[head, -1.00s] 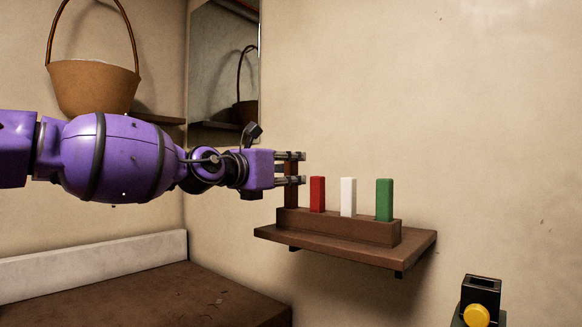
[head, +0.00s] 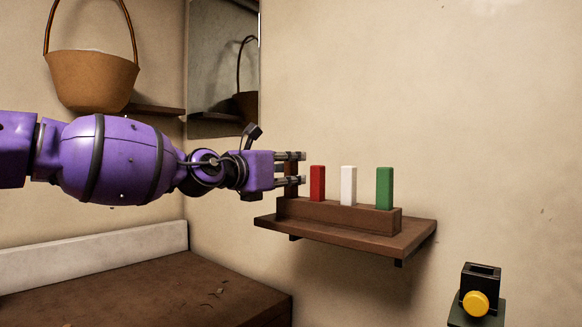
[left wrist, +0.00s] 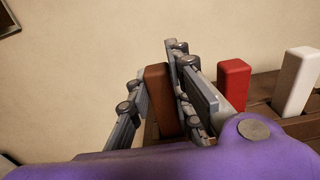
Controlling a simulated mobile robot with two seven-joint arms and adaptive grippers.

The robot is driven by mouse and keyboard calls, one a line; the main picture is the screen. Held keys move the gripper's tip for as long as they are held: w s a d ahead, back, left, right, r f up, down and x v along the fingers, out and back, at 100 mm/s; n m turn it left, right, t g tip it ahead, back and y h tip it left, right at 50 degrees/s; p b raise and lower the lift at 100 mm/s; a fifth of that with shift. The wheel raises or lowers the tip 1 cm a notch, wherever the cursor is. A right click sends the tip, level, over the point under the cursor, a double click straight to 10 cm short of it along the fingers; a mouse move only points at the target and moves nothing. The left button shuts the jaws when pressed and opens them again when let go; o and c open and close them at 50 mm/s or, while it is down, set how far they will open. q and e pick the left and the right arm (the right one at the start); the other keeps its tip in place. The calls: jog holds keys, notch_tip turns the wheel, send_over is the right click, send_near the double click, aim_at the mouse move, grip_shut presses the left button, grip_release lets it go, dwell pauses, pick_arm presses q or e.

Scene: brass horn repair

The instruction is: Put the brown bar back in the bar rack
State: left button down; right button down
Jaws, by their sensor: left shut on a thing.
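The brown bar (head: 291,169) stands upright between the fingers of my left gripper (head: 290,168), at the left end of the brown bar rack (head: 345,217). My left gripper is shut on the bar from the left. In the left wrist view the bar (left wrist: 158,90) shows between the two fingers (left wrist: 160,95). Its lower end is close to the rack's left end; I cannot tell whether it is inside a slot. A red bar (head: 317,184), a white bar (head: 348,186) and a green bar (head: 384,188) stand upright in the rack to its right. My right gripper is out of view.
The rack sits on a brown wall shelf (head: 415,239). A black holder with a yellow knob (head: 475,303) is at the lower right. A basket (head: 92,80) and a mirror (head: 216,65) are at the upper left. A brown tabletop (head: 150,287) lies below my arm.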

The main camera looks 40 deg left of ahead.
pick_arm(q)
jog(key=shift+f, duration=0.45)
jog(key=c, duration=1.5)
grip_release()
jog(key=shift+s+r, duration=0.1)
jog(key=shift+s, duration=0.8)
jog(key=shift+s+a, duration=0.15)
jog(key=shift+s, duration=1.55)
jog(key=shift+s+a, duration=0.15)
jog(key=shift+s, duration=1.55)
jog(key=shift+s+a, duration=0.15)
jog(key=shift+s, duration=1.55)
